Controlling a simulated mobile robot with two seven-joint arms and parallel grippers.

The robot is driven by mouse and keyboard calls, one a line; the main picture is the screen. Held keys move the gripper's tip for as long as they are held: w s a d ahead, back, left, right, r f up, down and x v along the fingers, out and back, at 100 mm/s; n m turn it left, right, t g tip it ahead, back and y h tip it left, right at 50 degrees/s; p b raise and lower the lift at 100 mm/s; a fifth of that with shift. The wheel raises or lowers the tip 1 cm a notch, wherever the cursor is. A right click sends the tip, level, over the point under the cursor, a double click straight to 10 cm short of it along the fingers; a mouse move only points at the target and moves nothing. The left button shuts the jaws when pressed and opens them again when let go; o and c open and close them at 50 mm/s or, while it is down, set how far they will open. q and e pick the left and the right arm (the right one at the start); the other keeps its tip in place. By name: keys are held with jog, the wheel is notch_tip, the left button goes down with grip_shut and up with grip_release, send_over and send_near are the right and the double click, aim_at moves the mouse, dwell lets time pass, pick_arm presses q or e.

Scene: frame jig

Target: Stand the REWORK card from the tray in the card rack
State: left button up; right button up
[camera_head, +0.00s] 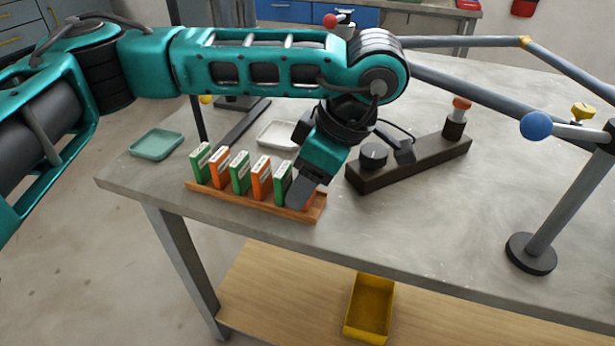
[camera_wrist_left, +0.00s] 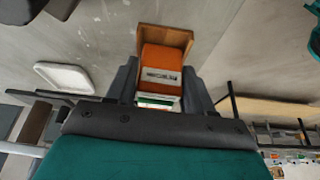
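The wooden card rack (camera_head: 256,205) stands along the near edge of the bench. Several green and orange cards stand upright in a row in it. My left gripper (camera_head: 302,195) points down at the rack's right end. In the left wrist view its fingers close on both sides of an orange card (camera_wrist_left: 161,62) with a white label, too small to read. That card stands over the end of the rack (camera_wrist_left: 168,35); how deep its bottom edge sits is hidden. The white tray (camera_head: 278,135) behind the rack looks empty in its visible part. My right gripper is out of view.
A green tray (camera_head: 157,143) lies empty at the bench's left. A dark bar with a knob (camera_head: 373,155) and a red-topped post lies right of the gripper. A metal frame with a blue ball (camera_head: 536,125) stands at the right. A yellow bin (camera_head: 369,308) sits on the lower shelf.

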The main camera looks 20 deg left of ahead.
pick_arm(q)
jog(key=o, duration=0.5)
